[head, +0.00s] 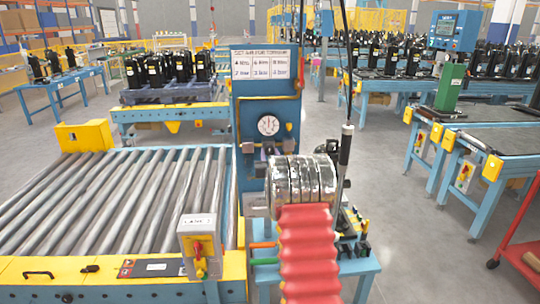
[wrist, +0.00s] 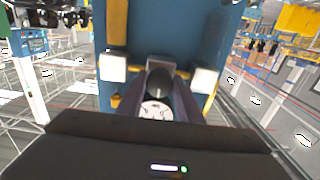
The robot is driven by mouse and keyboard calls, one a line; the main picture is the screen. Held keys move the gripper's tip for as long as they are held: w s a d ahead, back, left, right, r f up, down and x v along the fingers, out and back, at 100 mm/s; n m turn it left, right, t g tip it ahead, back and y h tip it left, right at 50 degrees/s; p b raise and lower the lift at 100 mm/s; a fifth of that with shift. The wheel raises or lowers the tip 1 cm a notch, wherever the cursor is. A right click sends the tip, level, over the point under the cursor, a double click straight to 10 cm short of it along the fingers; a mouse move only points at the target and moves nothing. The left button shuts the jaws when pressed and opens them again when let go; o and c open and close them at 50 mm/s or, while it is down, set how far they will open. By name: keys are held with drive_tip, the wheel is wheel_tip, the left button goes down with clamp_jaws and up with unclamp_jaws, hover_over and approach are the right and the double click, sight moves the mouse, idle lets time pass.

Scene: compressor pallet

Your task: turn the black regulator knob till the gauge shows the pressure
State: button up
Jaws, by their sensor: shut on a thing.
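The black regulator knob (wrist: 160,82) is in the middle of the wrist view, between the two dark fingers of my gripper (wrist: 161,94). My gripper is shut on it. The round white pressure gauge (head: 268,125) sits on the blue panel (head: 251,105) in the head view, with its needle roughly upright; its numbers are too small to read. The gauge also shows in the wrist view (wrist: 155,110), between the fingers and partly covered.
A roller conveyor (head: 115,195) lies left of the panel, with a small control box (head: 199,245) at its front. A blue stand (head: 362,265) is close on the right. A red cart (head: 522,255) is at far right. Grey floor between is clear.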

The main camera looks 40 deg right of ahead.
drive_tip(key=shift+c, duration=1.3)
